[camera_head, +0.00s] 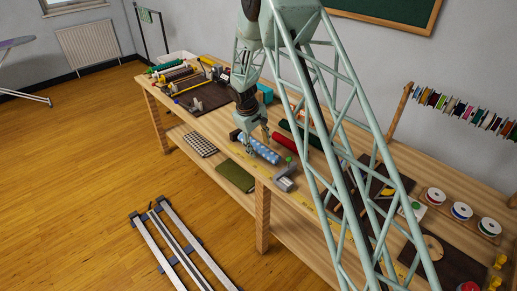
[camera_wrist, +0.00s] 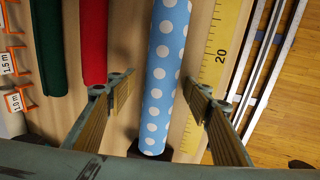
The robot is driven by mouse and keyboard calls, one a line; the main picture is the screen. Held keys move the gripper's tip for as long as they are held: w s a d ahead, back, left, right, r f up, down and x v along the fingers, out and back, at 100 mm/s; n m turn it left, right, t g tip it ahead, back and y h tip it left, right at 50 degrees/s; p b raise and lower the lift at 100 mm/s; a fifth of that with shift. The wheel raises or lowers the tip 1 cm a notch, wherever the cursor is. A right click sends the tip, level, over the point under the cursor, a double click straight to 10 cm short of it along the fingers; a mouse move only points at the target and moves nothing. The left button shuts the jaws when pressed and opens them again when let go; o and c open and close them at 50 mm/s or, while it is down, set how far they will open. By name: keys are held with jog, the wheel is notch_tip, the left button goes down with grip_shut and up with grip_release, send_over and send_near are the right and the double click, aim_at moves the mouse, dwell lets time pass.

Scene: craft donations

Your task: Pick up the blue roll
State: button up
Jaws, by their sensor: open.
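The blue roll with white dots (camera_wrist: 162,75) lies on the wooden table and runs lengthwise through the wrist view. It also shows near the table's front edge in the head view (camera_head: 264,152). My gripper (camera_wrist: 160,93) is open, with one finger on each side of the roll. A gap shows between each finger and the roll in the wrist view. In the head view my gripper (camera_head: 258,141) hangs at the roll, partly covering it. I cannot tell its exact height over the roll.
A red roll (camera_wrist: 93,40) and a dark green roll (camera_wrist: 48,45) lie left of the blue roll in the wrist view. A yellow measuring strip (camera_wrist: 219,50) lies on its right. A grey device with a green knob (camera_head: 285,182) stands close by.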

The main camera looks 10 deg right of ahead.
aim_at(259, 144)
jog(key=shift+c, duration=0.2)
jog(key=c, duration=1)
jog(key=shift+r, duration=0.15)
jog(key=shift+r+p, duration=1.95)
jog(key=shift+r, duration=2.9)
